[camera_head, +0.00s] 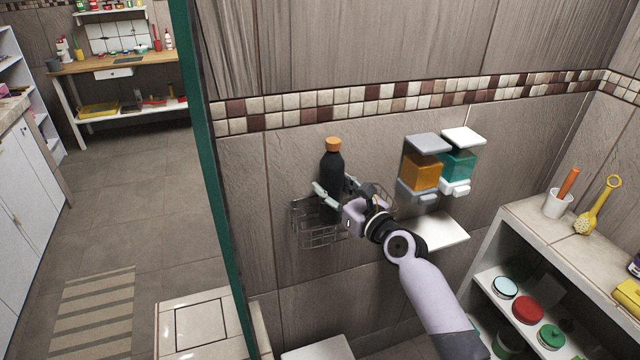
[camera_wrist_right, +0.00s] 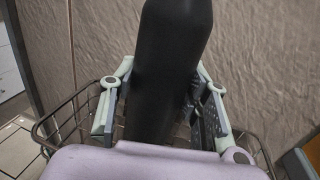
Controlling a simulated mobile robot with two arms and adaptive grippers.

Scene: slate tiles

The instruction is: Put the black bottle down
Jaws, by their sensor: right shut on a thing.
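The black bottle (camera_head: 331,172) has an orange cap and stands upright at the wire basket (camera_head: 318,236) on the tiled wall. My right gripper (camera_head: 335,195) is shut on the bottle around its middle. In the right wrist view, the bottle (camera_wrist_right: 172,60) fills the middle between both fingers of the gripper (camera_wrist_right: 160,105), and the basket's wire rim (camera_wrist_right: 72,122) shows on both sides. The bottle's lower part is within the basket outline; whether its base touches the basket floor is hidden. My left gripper is not in view.
Orange (camera_head: 421,172) and teal (camera_head: 457,165) dispensers hang on the wall to the right, above a white ledge (camera_head: 445,232). A shelf unit (camera_head: 515,232) with a cup and brush stands at the right. A green panel edge (camera_head: 205,170) is left of the basket.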

